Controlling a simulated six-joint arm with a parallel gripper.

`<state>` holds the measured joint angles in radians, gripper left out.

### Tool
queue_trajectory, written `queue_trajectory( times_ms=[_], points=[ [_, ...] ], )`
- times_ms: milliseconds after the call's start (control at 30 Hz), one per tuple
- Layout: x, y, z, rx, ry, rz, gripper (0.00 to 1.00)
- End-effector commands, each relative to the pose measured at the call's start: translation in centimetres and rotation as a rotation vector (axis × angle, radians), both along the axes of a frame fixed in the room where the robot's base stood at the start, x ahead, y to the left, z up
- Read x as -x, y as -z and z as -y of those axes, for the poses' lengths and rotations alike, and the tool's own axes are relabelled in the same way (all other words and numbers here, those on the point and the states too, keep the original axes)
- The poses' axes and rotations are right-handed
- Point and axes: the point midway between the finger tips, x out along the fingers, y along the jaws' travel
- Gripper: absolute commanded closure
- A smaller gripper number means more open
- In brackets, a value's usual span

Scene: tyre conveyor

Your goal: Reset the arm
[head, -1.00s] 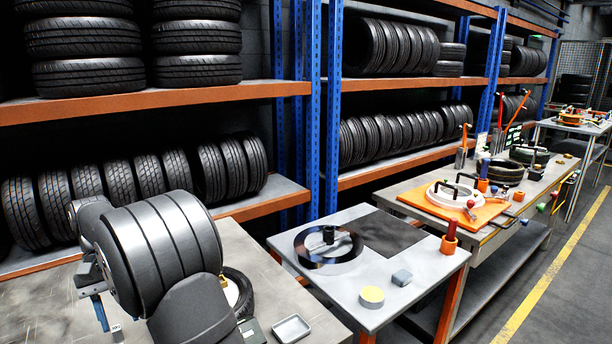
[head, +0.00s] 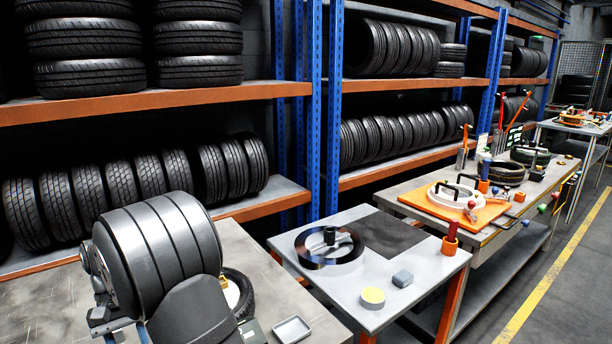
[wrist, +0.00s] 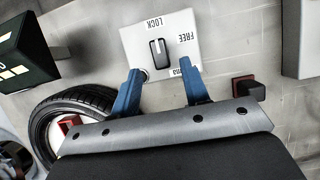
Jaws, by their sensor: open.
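In the wrist view my gripper (wrist: 161,68) is open and empty, its two blue fingers spread. The panel carries the words LOCK and FREE; a third label is partly covered by a finger. The knob's long axis lies towards LOCK. I cannot tell whether the fingers touch the panel. In the head view my grey arm hides most of the gripper; a blue finger part shows at the bottom edge.
A tyre (wrist: 45,120) lies beside the left finger, with a dark display box (wrist: 30,45) at upper left. A small dark block with a red base (wrist: 246,88) is at right. A metal tray (head: 292,329) sits on the bench. Tyre racks stand behind; a grey table (head: 340,295) is right.

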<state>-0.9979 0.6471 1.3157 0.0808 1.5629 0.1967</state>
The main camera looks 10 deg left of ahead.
Motion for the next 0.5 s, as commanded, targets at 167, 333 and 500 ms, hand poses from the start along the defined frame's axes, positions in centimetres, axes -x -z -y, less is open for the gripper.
queue_trajectory(
  times_ms=[167, 333, 500],
  points=[
    [1.1, 3.5, 1.0, 0.004, 0.0, -0.003, 0.58],
    [1.3, 4.6, 1.5, -0.001, 0.104, -0.001, 0.58],
    [1.2, 4.6, 1.5, -0.001, 0.292, -0.001, 0.58]
  ],
)
